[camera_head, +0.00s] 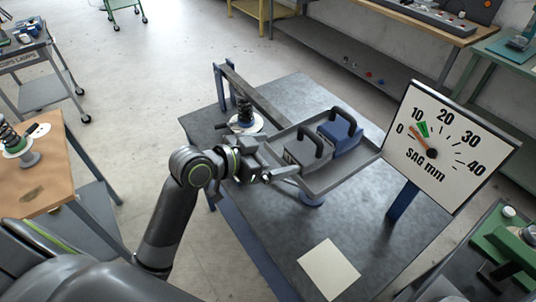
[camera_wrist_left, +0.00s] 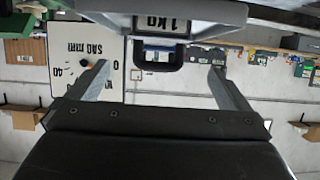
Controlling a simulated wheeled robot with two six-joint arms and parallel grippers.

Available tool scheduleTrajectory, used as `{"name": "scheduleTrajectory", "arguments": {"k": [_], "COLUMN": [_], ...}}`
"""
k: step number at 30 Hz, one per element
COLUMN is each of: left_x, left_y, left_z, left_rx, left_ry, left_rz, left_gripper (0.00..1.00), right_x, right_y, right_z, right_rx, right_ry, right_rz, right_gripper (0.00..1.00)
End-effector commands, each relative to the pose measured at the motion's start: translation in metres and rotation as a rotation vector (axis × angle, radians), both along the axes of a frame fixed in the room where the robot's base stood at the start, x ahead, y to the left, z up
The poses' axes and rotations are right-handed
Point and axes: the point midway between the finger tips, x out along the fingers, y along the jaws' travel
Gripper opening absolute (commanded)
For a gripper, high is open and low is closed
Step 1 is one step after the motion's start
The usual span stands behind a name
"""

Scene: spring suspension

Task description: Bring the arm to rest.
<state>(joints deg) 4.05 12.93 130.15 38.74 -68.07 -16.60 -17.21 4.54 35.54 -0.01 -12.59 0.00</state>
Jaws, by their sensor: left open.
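My left gripper (camera_head: 270,163) is open and empty, at the near left end of the grey tray (camera_head: 338,178) in the head view. In the left wrist view its two fingers (camera_wrist_left: 160,78) stand apart with nothing between them. A grey weight (camera_head: 303,154) with a dark handle stands in the tray just beyond the gripper. A weight marked 1 KG (camera_wrist_left: 161,24) shows upside down in the left wrist view. A blue weight (camera_head: 346,136) with a handle stands farther right in the tray. My right gripper is not in view.
A dark coil spring (camera_head: 243,112) stands on a white disc behind the gripper. The SAG mm dial (camera_head: 460,147) stands at right, its orange needle between 0 and 10, beside the green mark. A pale sheet (camera_head: 328,269) lies on the grey table (camera_head: 265,235).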

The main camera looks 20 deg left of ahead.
Motion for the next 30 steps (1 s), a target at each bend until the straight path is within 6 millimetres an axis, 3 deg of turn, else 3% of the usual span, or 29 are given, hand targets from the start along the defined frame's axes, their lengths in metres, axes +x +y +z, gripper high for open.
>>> {"name": "scheduleTrajectory", "arguments": {"k": [22,26,30], "left_x": [-0.010,-0.024,-0.065], "left_y": [0.006,0.016,0.041], "left_z": [0.001,-0.022,-0.074], "left_rx": [0.002,0.027,0.094], "left_ry": [0.008,0.077,0.246], "left_rz": [0.003,0.053,0.181], "left_gripper": [1.00,1.00,1.00], "right_x": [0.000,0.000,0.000], "right_y": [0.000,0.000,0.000], "right_z": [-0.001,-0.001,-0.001], "right_rx": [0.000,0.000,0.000], "right_ry": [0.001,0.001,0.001], "right_rz": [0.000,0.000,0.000], "right_gripper": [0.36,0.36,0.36]}}
